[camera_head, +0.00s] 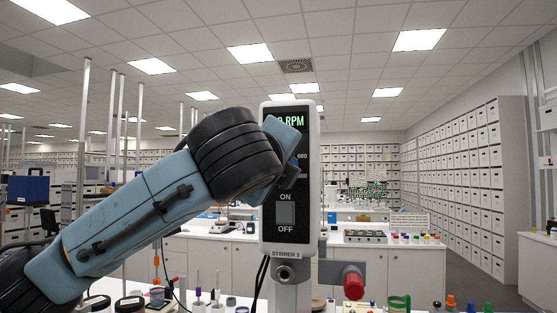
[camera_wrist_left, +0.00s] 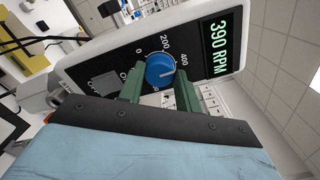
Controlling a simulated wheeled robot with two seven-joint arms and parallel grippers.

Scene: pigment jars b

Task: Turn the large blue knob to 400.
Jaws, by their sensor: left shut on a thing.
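The stirrer (camera_head: 293,245) has a dark front panel with a lit display (camera_head: 290,121), partly covered by my left arm in the head view. In the left wrist view the display (camera_wrist_left: 220,43) reads 390 RPM. The large blue knob (camera_wrist_left: 160,68) sits on the panel within a printed scale; 0, 200 and 400 are readable. A small pale mark on the knob faces roughly toward 400. My left gripper (camera_wrist_left: 159,79) has its green fingers on either side of the knob and is shut on it. My right gripper is not in view.
An ON/OFF switch (camera_head: 286,213) is below the knob on the panel. A red clamp knob (camera_head: 353,282) sticks out at the stirrer's lower right. Small jars and bottles stand along the near bench's edge, and a white counter (camera_head: 375,268) stands behind.

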